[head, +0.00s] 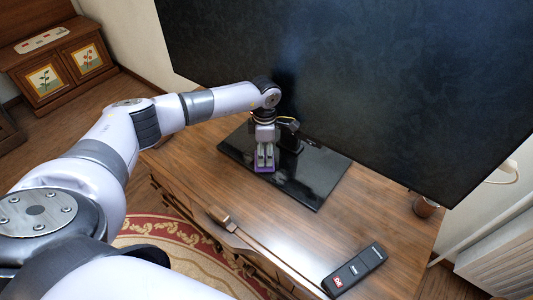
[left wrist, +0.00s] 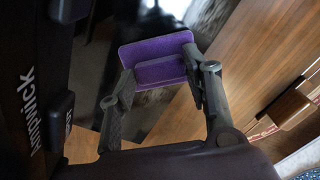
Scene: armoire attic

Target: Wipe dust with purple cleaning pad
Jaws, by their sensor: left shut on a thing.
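The purple cleaning pad (left wrist: 156,50) is between the two fingers of my left gripper (left wrist: 160,92), which is shut on it. In the head view my left gripper (head: 265,160) points down at the black TV stand base (head: 318,178), and a purple edge of the pad (head: 264,168) shows under the fingertips. The pad is at or just above the base's glossy top; I cannot tell whether it touches. The TV screen (head: 370,75) rises behind. I cannot make out dust clearly. My right gripper is not in view.
The wooden TV cabinet (head: 390,222) has bare top to the right of the base. A black remote (head: 355,270) lies near its front edge. A small brown pot (head: 425,207) stands at the right end. A patterned rug (head: 185,245) lies in front.

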